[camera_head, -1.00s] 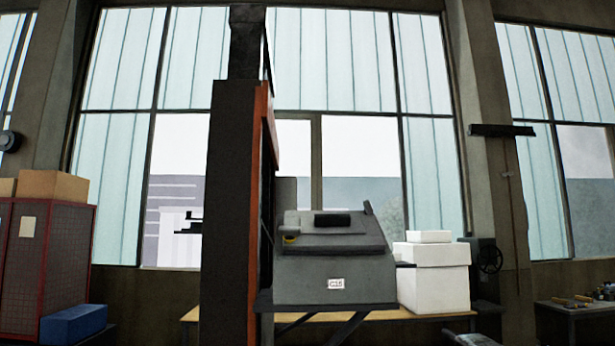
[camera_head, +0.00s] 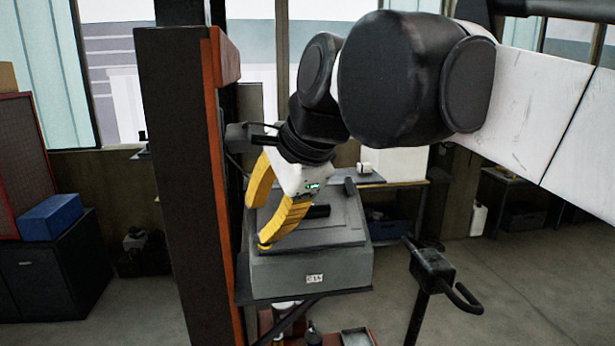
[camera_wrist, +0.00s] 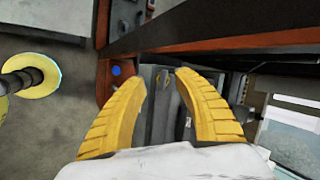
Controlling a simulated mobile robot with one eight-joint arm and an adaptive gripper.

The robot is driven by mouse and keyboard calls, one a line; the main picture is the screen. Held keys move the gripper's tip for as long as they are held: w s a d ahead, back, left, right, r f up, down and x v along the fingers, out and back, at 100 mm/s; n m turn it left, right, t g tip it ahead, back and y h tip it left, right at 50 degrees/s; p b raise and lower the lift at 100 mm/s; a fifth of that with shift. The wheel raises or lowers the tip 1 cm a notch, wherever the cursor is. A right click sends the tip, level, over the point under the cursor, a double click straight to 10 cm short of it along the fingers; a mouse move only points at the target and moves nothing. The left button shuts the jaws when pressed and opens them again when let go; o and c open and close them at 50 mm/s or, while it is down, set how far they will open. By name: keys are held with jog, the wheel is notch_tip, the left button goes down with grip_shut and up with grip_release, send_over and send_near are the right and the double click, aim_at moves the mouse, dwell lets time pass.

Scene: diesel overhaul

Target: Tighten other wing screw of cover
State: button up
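My gripper (camera_head: 258,223), with two yellow fingers, is open at the left side of a grey sloped box (camera_head: 310,272) labelled on its front. Its fingers point down and left, the nearer fingertip over the box's left upper edge. In the wrist view my gripper (camera_wrist: 161,76) shows a gap between its fingertips, with grey and dark surfaces behind and nothing clearly held. A raised grey panel (camera_head: 335,225) with a dark bar (camera_head: 318,211) is on top of the box. I cannot make out a wing screw; the fingers hide part of the box's left side.
A tall dark column (camera_head: 180,190) with an orange edge stands close left of the box. A black post with a handle (camera_head: 432,265) stands at right. A blue bin (camera_head: 50,216) sits on a cabinet at far left. Open floor (camera_head: 520,290) lies at right.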

jog(key=w+f+n+t+h+b, duration=0.1)
jog(key=n+h, duration=0.1)
jog(key=n, duration=0.7)
jog(key=f+n+t+h+b, duration=0.1)
jog(key=n+h, duration=0.2)
jog(key=n, duration=0.7)
jog(key=w+f+n+h+b, duration=0.1)
jog(key=n+h+b, duration=0.1)
jog(key=n, duration=0.8)
jog(key=shift+w+a+f+t+h, duration=0.3)
jog(key=shift+a+t+h, duration=0.1)
jog(key=shift+h, duration=0.1)
jog(key=shift+s+d+r, duration=0.1)
jog(key=shift+r, duration=0.05)
jog(key=shift+f, duration=0.2)
